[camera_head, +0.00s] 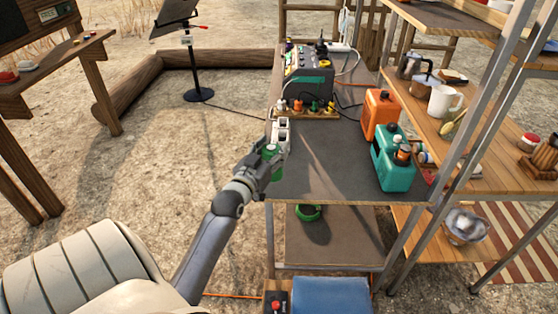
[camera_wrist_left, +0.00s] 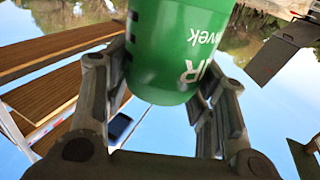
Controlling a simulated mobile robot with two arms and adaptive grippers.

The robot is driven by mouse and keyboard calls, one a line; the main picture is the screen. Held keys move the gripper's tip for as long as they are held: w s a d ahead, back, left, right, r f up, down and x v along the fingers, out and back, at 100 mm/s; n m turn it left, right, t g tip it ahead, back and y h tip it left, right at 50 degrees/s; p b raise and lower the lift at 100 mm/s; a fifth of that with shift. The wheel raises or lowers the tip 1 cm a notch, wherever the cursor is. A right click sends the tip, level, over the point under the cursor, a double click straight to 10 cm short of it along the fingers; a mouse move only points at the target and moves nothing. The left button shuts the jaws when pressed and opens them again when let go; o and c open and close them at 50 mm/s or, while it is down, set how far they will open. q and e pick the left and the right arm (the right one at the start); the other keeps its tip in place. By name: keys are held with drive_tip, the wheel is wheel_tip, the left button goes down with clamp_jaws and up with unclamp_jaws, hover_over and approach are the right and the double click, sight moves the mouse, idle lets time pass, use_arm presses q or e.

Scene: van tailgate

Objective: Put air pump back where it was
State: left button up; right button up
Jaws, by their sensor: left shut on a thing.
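The air pump (camera_wrist_left: 178,45) is a green cylinder with white lettering, held between the two fingers of my left gripper (camera_wrist_left: 160,85) in the left wrist view. In the head view my left gripper (camera_head: 268,165) is at the left front edge of the dark-topped table (camera_head: 330,175). My right gripper is not in view.
A power station (camera_head: 308,78) and a wooden rack of small coloured items (camera_head: 305,112) stand farther back. Orange (camera_head: 381,114) and teal (camera_head: 393,158) canisters stand at the table's right. A green ring-shaped object (camera_head: 308,212) is on the lower shelf. The tabletop's front middle is clear.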

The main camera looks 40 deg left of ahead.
use_arm(q)
drive_tip(key=shift+w+a+f+b, duration=0.25)
drive_tip(key=shift+w+a+f, duration=0.4)
drive_tip(key=shift+w+f, duration=0.8)
drive_tip(key=shift+w+a+f+b, duration=0.3)
drive_tip(key=shift+w+a+f, duration=0.4)
drive_tip(key=shift+f, duration=1.2)
drive_tip(key=shift+w+a+f+b, duration=0.25)
drive_tip(key=shift+w+a+f, duration=0.3)
drive_tip(key=shift+w+f, duration=0.95)
drive_tip(key=shift+s+f, duration=0.15)
drive_tip(key=shift+s, duration=0.1)
drive_tip(key=shift+f, duration=0.2)
drive_tip(key=o, duration=1.3)
drive_tip(key=shift+o, duration=0.2)
